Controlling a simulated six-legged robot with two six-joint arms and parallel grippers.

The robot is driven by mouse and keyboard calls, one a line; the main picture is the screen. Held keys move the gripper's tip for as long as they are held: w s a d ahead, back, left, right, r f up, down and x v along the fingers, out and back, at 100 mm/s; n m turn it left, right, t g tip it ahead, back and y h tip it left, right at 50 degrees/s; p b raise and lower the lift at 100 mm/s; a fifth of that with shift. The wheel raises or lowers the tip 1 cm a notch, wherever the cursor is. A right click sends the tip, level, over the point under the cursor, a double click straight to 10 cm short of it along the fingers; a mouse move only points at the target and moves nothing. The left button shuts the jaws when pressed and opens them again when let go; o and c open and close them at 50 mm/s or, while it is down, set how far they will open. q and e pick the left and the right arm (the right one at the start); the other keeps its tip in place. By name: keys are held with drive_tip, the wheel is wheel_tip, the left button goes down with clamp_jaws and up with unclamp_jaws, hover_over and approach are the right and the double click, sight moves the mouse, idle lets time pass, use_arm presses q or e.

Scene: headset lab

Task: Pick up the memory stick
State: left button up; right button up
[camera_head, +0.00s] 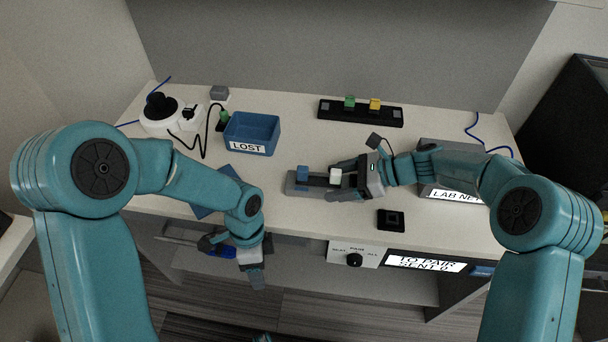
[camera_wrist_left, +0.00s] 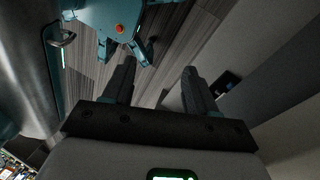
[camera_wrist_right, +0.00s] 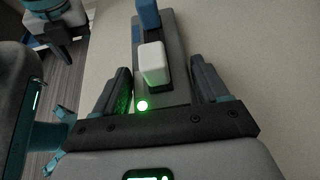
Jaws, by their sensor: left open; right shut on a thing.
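No thing in view is clearly marked as the memory stick. A grey rack (camera_head: 296,186) on the desk holds a small blue block (camera_head: 302,173) and a small white block (camera_head: 336,175). In the right wrist view the white block (camera_wrist_right: 153,63) stands just beyond my fingertips, with the blue block (camera_wrist_right: 147,14) farther off. My right gripper (camera_head: 345,180) has its fingers on both sides of the rack's near end (camera_wrist_right: 160,95), apparently shut on it. My left gripper (camera_head: 232,262) is open and empty, below the desk's front edge, pointing down towards the floor.
A blue bin (camera_head: 270,132) marked LOST stands behind the rack. A black strip (camera_head: 335,112) with green and yellow blocks lies at the back. A LAB NET box (camera_head: 450,192) is right of my right gripper. A small black block (camera_head: 390,220) lies near the front edge.

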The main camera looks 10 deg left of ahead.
use_arm(q)
drive_tip(key=w+a+r+m+y, duration=0.1)
drive_tip(key=w+a+r+m, duration=0.15)
drive_tip(key=r, duration=0.25)
drive_tip(key=w+a+r+m+y, duration=0.1)
drive_tip(key=w+r+m+y, duration=0.15)
drive_tip(key=r, duration=0.25)
drive_tip(key=n+t+h, duration=0.3)
drive_tip(key=t, duration=0.1)
approach(302, 170)
drive_tip(key=shift+t, duration=0.3)
wheel_tip(302, 170, down, 4)
drive_tip(key=f, duration=0.4)
drive_tip(key=w+f, duration=0.1)
drive_tip(key=f, duration=0.1)
drive_tip(key=shift+w+d, duration=0.1)
drive_tip(key=shift+d, duration=0.25)
clamp_jaws()
